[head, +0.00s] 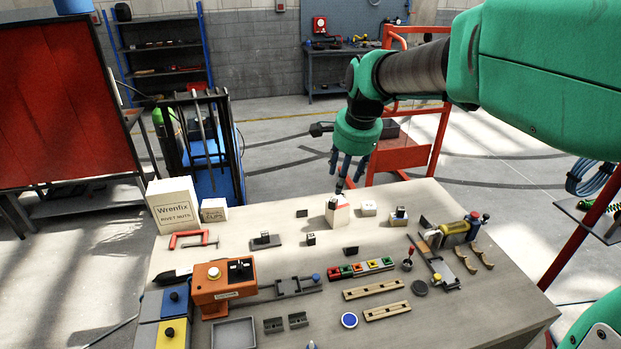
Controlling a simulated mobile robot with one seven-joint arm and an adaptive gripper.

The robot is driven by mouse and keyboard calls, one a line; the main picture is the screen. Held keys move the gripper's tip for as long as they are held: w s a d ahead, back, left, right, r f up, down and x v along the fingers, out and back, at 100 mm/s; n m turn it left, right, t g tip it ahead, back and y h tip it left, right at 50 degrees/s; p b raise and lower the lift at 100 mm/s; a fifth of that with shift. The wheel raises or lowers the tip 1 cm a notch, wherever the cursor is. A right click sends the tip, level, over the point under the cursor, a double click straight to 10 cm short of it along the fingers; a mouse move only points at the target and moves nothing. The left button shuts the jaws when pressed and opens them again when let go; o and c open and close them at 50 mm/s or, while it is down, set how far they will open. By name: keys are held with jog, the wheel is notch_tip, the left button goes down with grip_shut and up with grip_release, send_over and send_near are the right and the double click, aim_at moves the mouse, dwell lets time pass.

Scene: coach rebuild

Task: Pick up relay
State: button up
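I cannot tell for certain which small part is the relay. A white block with a red side and a dark top (337,212) stands on the grey bench (200,258), just below my gripper. A small pale cube with a dark top (310,239) sits in front of it. My gripper (347,172) points down over the back of the bench. Its blue-grey fingers look spread apart, with nothing seen between them. Whether the lowest fingertip touches the white-and-red block is unclear.
Two white boxes (172,204) stand at the back left. An orange unit (223,286) and a grey tray (233,333) are at the front left. A row of coloured blocks (361,268) and wooden strips (374,289) lie mid-bench.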

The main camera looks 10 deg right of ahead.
jog(key=w+d+f+m+g+p, duration=0.1)
jog(key=w+d+f+m+p, duration=0.15)
jog(key=w, duration=0.55)
jog(key=w+d+f+m+p, duration=0.2)
jog(key=w+f+m, duration=0.2)
jog(key=w, duration=0.4)
jog(key=w+d+f+m+p, duration=0.2)
jog(key=w+f+m, duration=0.1)
jog(key=w+f, duration=0.3)
jog(key=w+d+f+m+g+y+p, duration=0.1)
jog(key=w+d+f+m+p, duration=0.1)
jog(key=w+f, duration=0.4)
jog(key=shift+w+d+f+m, duration=0.4)
jog(key=shift+d+f+m, duration=0.3)
jog(key=shift+m, duration=0.45)
jog(key=shift+f, duration=0.1)
send_over(333, 200)
jog(key=f, duration=0.5)
jog(key=d+f+p, duration=0.1)
jog(key=f, duration=0.2)
jog(key=shift+s, duration=0.15)
jog(key=shift+f, duration=0.15)
jog(key=shift+a+f+p, duration=0.25)
jog(key=shift+f+p, duration=0.05)
jog(key=shift+f, duration=1)
jog(key=shift+a+f+p, duration=0.2)
jog(key=shift+f+p, duration=0.1)
jog(key=shift+f, duration=0.95)
